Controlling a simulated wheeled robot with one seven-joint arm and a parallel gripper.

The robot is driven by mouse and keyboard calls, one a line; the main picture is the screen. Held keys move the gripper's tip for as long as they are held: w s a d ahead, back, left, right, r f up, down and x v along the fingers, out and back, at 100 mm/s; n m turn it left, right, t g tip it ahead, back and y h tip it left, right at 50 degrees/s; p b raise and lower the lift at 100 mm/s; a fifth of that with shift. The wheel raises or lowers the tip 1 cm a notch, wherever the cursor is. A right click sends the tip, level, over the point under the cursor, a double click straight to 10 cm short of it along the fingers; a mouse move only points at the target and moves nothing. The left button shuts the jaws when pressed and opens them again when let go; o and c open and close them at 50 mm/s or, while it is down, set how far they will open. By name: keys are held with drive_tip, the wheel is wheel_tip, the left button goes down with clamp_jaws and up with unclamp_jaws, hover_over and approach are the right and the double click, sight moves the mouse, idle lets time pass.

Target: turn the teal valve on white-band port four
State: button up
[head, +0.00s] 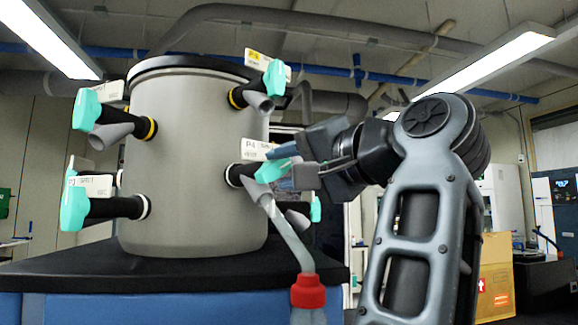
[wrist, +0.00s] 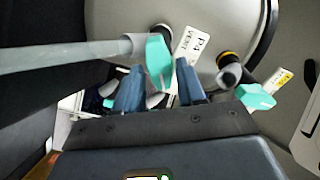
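The teal valve (head: 270,171) of the port labelled P4 (head: 257,150) sits low on the right side of the grey drum, on a black stem with a pale band. In the wrist view the teal valve (wrist: 158,62) shows beside the P4 VENT tag (wrist: 195,45). My gripper (head: 284,167) is at this valve from the right. In the wrist view my gripper (wrist: 160,75) has its two blue fingers apart, with the valve's lower end between or just beyond the tips. I cannot tell whether a finger touches it.
A clear tube (head: 288,235) hangs from the P4 port to a red-capped vessel (head: 308,291). Above is a yellow-band port with a teal valve (head: 274,78). Other teal valves (head: 87,109) stick out on the drum's left. The drum (head: 195,160) stands on a black-topped bench.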

clamp_jaws()
drive_tip(key=shift+f+n, duration=0.1)
drive_tip(key=shift+n, duration=0.2)
drive_tip(key=n, duration=0.4)
drive_tip(key=shift+n+b, duration=0.3)
drive_tip(key=n, duration=0.5)
drive_tip(key=n+b, duration=0.1)
drive_tip(key=n, duration=0.5)
drive_tip(key=shift+s+n, duration=0.1)
drive_tip(key=shift+n, duration=0.3)
drive_tip(key=n+b, duration=0.1)
drive_tip(key=n, duration=0.3)
drive_tip(key=shift+a, duration=0.1)
drive_tip(key=shift+n+b, duration=0.5)
drive_tip(key=shift+n, duration=0.9)
drive_tip(key=shift+s+a, duration=0.1)
